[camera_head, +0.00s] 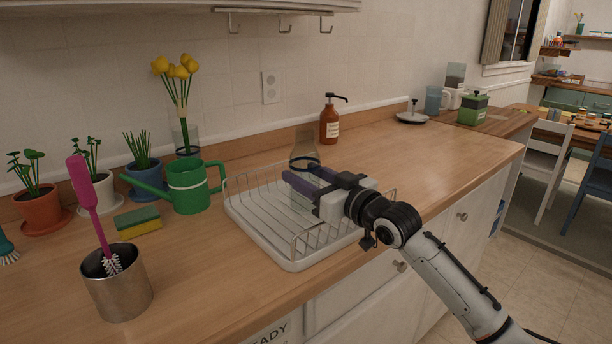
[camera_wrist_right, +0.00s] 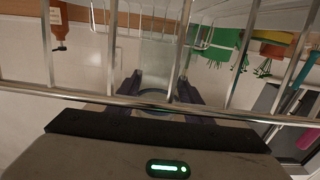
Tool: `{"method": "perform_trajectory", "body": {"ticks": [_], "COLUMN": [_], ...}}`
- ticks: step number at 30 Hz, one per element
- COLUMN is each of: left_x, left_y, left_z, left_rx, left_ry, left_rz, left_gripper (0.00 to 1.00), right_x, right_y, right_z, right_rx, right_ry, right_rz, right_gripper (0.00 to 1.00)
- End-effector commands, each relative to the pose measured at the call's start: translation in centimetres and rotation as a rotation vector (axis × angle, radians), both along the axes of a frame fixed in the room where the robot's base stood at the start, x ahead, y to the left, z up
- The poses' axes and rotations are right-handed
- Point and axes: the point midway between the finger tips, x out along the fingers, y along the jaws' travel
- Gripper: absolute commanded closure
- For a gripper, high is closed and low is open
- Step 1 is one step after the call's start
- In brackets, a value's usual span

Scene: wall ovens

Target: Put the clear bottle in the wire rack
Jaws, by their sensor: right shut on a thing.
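The wire rack (camera_head: 262,217), a white dish rack with thin metal wires, stands on the wooden counter. The clear bottle (camera_head: 305,147) is see-through grey with a dark ring around it, and is upright over the rack's right part. My right gripper (camera_head: 290,178) is shut on the clear bottle, its purple fingers on either side of it. In the right wrist view the bottle (camera_wrist_right: 157,65) is between the fingers, with rack wires (camera_wrist_right: 110,99) crossing in front. Whether the bottle's base touches the rack floor is unclear. My left gripper is not in view.
A green watering can (camera_head: 190,188) stands just left of the rack. A sponge (camera_head: 138,221) and a steel cup (camera_head: 118,287) with a pink brush are further left. A brown pump bottle (camera_head: 329,125) stands behind. The counter right of the rack is clear.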

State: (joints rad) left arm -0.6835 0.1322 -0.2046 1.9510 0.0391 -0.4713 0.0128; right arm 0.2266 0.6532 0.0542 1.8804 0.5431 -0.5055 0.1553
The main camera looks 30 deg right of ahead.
Motion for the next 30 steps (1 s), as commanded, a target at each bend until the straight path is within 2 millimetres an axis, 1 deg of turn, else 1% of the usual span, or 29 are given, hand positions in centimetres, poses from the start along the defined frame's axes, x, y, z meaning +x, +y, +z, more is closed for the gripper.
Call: {"method": "perform_trajectory", "body": {"ticks": [9,13,14,16,17,26,30], "left_x": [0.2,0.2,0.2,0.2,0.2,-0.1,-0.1], "left_y": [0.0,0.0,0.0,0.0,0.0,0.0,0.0], "left_z": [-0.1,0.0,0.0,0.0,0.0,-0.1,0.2], "left_rx": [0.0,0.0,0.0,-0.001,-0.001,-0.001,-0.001], "left_ry": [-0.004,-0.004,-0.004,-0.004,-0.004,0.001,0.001], "left_rz": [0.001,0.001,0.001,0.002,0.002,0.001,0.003], "left_gripper": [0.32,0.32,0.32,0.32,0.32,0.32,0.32], "right_x": [0.0,0.0,0.0,0.0,0.0,0.0,0.0], "right_y": [0.0,0.0,0.0,0.0,0.0,0.0,0.0], "right_z": [-1.0,-1.0,-1.2,-1.2,-1.2,-1.0,0.5], "right_rx": [0.0,0.0,0.0,0.0,0.0,0.0,0.0], "right_ry": [-0.001,-0.001,0.002,0.002,0.002,0.001,-0.002], "right_rz": [0.0,0.0,0.0,0.0,0.0,0.0,0.0], "right_gripper": [0.91,0.91,0.49,0.37,0.35,0.35,0.35]}}
